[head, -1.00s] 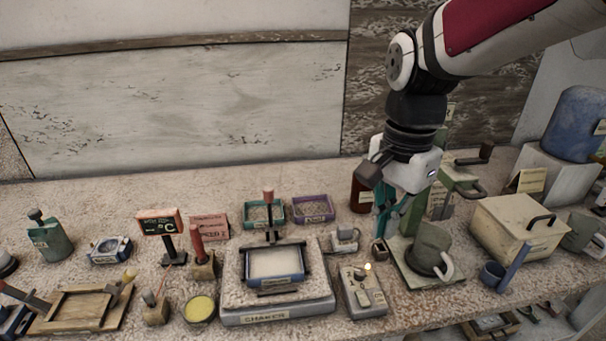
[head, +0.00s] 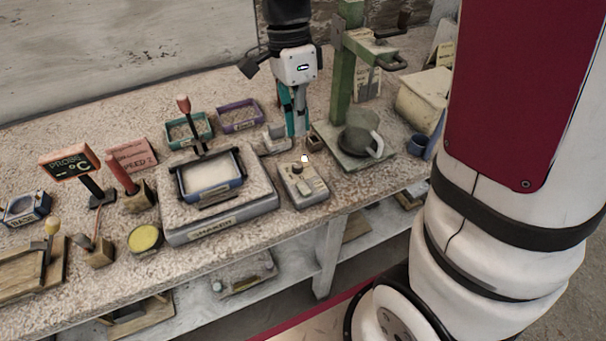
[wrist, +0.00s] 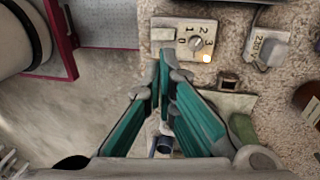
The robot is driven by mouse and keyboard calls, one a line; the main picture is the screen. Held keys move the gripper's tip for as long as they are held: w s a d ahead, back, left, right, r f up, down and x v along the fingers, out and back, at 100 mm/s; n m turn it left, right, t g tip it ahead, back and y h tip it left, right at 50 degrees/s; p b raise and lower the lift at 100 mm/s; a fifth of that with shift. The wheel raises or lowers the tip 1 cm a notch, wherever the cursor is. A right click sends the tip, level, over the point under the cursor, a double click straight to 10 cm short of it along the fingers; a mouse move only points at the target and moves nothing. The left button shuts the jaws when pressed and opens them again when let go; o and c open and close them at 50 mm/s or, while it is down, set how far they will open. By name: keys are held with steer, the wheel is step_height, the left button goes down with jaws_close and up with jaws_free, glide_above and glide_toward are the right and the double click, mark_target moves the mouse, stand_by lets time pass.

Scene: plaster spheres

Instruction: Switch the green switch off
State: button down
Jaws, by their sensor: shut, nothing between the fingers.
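A grey control box (head: 303,184) lies near the bench's front edge, with a dark knob (head: 297,168), a pale raised piece and a glowing lamp (head: 304,158). In the wrist view the box (wrist: 183,40) shows a dial marked 0 to 3 and the lit lamp (wrist: 206,58). I cannot make out a clearly green switch on it. My gripper (head: 295,132), with teal fingers, points down behind the box in the head view. In the wrist view its fingertips (wrist: 165,58) are together, empty, overlapping the box's lower edge; contact cannot be told.
A small brown holder (head: 313,142) and the green press (head: 344,75) stand right of the gripper. A grey unit marked 230 (wrist: 269,48) is beside the control box. The shaker (head: 220,215) stands left.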

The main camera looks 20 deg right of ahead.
mark_target(305, 188)
steer(key=f, duration=0.4)
steer(key=s+f, duration=0.1)
steer(key=f, duration=0.4)
steer(key=s+f+b, duration=0.1)
steer(key=f, duration=0.3)
steer(key=shift+s+f, duration=0.15)
steer(key=shift+s, duration=0.1)
